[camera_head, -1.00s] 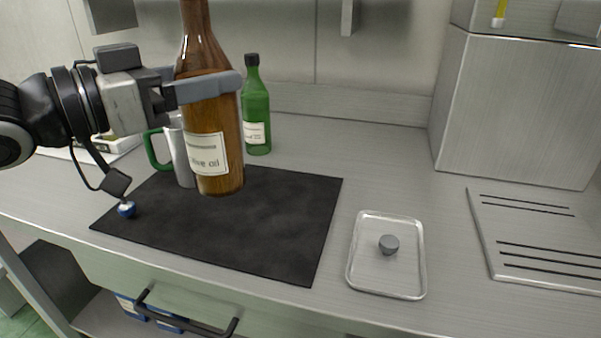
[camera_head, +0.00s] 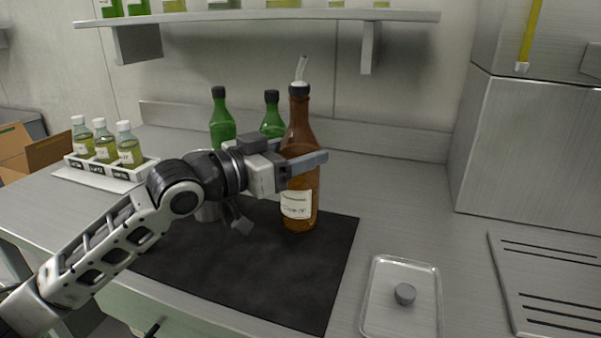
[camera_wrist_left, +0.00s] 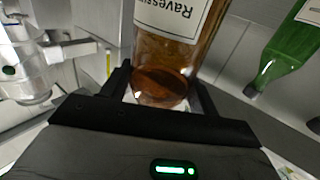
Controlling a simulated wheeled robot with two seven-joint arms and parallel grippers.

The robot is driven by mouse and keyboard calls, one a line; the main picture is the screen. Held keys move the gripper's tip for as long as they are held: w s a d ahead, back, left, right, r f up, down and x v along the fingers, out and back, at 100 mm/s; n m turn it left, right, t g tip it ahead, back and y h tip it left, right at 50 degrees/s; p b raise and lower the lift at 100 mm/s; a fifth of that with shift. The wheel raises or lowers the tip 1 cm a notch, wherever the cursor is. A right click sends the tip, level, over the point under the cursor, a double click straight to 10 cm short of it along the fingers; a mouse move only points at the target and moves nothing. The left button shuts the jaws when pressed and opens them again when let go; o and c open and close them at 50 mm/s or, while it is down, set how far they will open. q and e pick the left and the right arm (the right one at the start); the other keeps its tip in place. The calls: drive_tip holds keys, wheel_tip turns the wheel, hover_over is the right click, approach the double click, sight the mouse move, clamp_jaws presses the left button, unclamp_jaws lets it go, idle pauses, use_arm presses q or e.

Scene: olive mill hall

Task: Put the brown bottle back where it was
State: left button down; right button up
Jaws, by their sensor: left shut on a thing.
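The brown bottle (camera_head: 299,207) has a white label, a dark collar and a clear pour spout. It is upright over the black mat (camera_head: 250,275); whether its base touches the mat I cannot tell. My left gripper (camera_head: 303,160) is shut around the bottle's body, one finger crossing its front. In the left wrist view the brown bottle (camera_wrist_left: 165,55) fills the space between the fingers, its label upside down. My right gripper is in neither current view.
Two green bottles (camera_head: 222,125) (camera_head: 272,118) stand behind the mat. A rack of small bottles (camera_head: 88,164) is at left, a clear tray (camera_head: 372,318) with a grey knob at right. A shelf (camera_head: 260,17) hangs above.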

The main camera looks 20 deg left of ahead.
use_arm(q)
drive_tip(key=shift+w+d+f, duration=0.1)
drive_tip(key=shift+w+f, duration=0.05)
drive_tip(key=shift+w, duration=0.1)
drive_tip(key=f, duration=0.3)
drive_tip(key=shift+w+d+f, duration=0.1)
drive_tip(key=shift+w+f, duration=0.15)
drive_tip(key=shift+f, duration=0.05)
drive_tip(key=shift+f, duration=0.2)
drive_tip(key=shift+c, duration=2)
unclamp_jaws()
drive_tip(key=shift+f, duration=0.15)
